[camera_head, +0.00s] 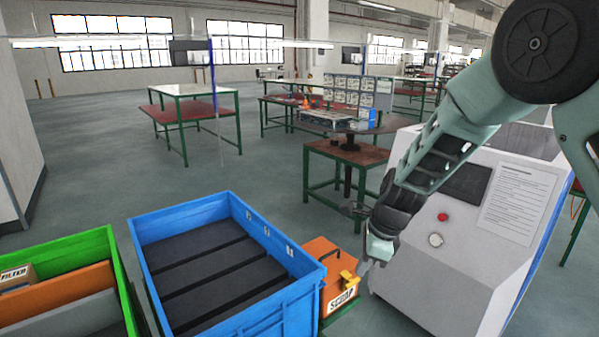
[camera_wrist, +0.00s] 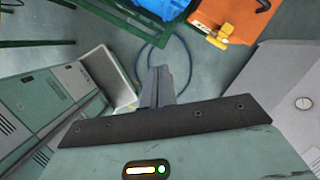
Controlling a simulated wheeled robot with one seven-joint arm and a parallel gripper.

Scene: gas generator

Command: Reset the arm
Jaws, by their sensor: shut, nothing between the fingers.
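My gripper (camera_head: 367,272) hangs at the end of my arm in the head view, between the orange box and the white cabinet. In the wrist view its fingers (camera_wrist: 158,85) are together with nothing between them, above the grey-green floor. The arm reaches down from the upper right of the head view and crosses in front of the white cabinet.
An orange box marked SCRAP (camera_head: 340,303) with a yellow fitting is close left of my gripper. A blue crate (camera_head: 228,318) and green bin (camera_head: 110,245) stand further left. The white cabinet (camera_head: 467,271) is close right. Open floor (camera_head: 215,170) lies behind the crate.

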